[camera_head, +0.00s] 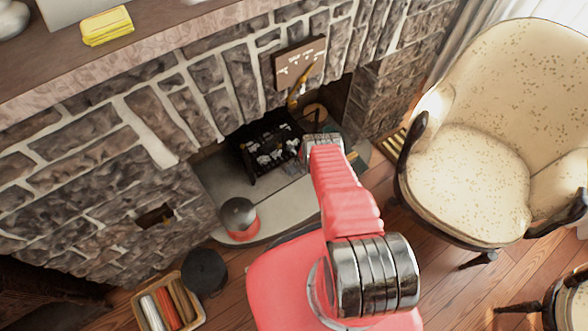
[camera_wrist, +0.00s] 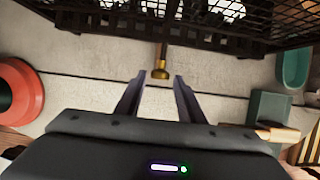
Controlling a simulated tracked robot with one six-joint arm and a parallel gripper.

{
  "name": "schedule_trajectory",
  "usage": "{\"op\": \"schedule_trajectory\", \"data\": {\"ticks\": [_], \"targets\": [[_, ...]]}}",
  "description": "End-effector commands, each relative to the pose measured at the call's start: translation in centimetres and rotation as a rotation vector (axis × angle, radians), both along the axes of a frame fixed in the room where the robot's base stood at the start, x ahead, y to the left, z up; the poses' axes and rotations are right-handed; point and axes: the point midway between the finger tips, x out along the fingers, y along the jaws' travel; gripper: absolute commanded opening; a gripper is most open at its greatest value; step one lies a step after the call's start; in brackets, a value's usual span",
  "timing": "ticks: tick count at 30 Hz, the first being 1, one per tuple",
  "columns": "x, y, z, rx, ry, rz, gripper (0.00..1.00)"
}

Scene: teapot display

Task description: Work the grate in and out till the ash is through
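The black grate (camera_head: 266,146) stands in the fireplace opening with pale grey lumps in it. In the wrist view its dark mesh wall (camera_wrist: 195,37) runs across the top. A rod with a brass knob (camera_wrist: 161,73) comes out of the grate's front. My gripper (camera_wrist: 159,79) is open and empty, with its dark fingers pointing at the grate. The knob appears between the two fingertips, with a gap on each side; I cannot tell how far it is in depth. In the head view my red arm hides the fingers and knob.
A round black-and-red object (camera_head: 239,218) stands on the pale hearth (camera_head: 215,185); its red part shows at left in the wrist view. A green tray (camera_wrist: 294,66) and a green block (camera_wrist: 268,112) lie to the right. An armchair (camera_head: 470,150) stands at right.

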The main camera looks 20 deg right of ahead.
Motion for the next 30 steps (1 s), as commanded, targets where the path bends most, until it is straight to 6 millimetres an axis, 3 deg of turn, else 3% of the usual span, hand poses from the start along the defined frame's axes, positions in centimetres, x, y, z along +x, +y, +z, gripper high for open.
{"op": "schedule_trajectory", "data": {"ticks": [16,30], "targets": [[0.1,0.0,0.4,0.003,-0.003,0.0,0.41],[-0.5,-0.1,1.9,0.003,-0.003,0.001,0.41]]}}
